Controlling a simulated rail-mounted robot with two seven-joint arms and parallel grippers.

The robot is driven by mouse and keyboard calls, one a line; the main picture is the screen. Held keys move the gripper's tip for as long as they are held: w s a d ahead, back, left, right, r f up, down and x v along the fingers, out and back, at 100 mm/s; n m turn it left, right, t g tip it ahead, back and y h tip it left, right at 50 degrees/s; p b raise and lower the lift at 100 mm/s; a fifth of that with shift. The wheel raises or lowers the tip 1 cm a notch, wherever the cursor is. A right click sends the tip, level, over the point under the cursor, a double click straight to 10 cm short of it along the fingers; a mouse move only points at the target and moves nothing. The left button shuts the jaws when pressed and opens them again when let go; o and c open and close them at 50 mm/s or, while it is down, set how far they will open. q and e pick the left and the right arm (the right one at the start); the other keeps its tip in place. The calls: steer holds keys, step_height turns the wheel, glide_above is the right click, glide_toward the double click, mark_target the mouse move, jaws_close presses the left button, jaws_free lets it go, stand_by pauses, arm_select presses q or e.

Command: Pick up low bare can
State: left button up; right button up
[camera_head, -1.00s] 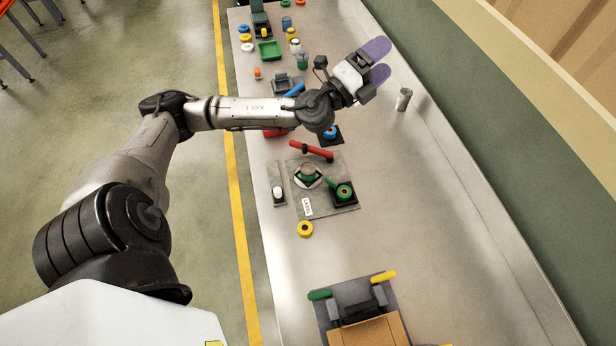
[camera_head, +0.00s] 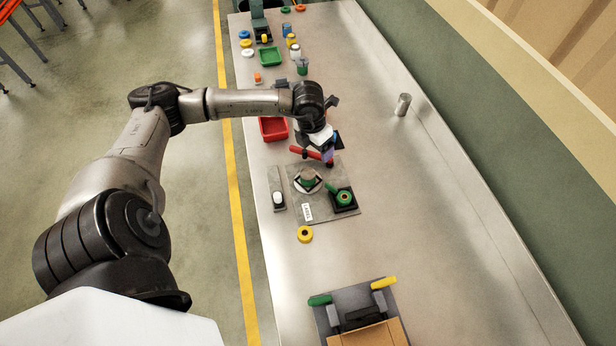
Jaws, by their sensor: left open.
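My left gripper (camera_head: 327,154) points down over the table near the red-handled part (camera_head: 308,153), its purple fingers partly hidden by the wrist. It is open, and I see nothing held in it. A small bare metal can (camera_head: 402,105) stands upright on the right side of the table, well apart from the gripper. A short round greenish piece with a dull top (camera_head: 308,178) sits on a grey fixture plate (camera_head: 320,212), just below the gripper in the picture. I cannot tell which of these is the low bare can. My right gripper is not in view.
A green-handled round part (camera_head: 344,198) sits on the plate's right. A red tray (camera_head: 273,128) is behind. A clamp fixture (camera_head: 355,310) stands nearest me. The table's right side is mostly clear.

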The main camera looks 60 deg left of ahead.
arm_select(q)
steer(key=s+g, duration=0.1)
steer(key=s, duration=0.1)
steer(key=n, duration=0.1)
glide_toward(308, 173)
steer(key=shift+y, duration=0.3)
steer(key=f, duration=0.5)
steer(key=shift+d+p, duration=0.3)
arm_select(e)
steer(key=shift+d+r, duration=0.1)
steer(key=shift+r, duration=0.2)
arm_select(q)
step_height(308, 173, down, 4)
steer(key=shift+f+p, duration=0.25)
steer(key=shift+p, duration=0.15)
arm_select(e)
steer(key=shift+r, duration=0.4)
arm_select(q)
steer(key=shift+f, duration=0.45)
steer(key=shift+c, duration=0.3)
steer(key=c, duration=1.1)
steer(key=shift+o, duration=0.2)
steer(key=shift+r, duration=0.1)
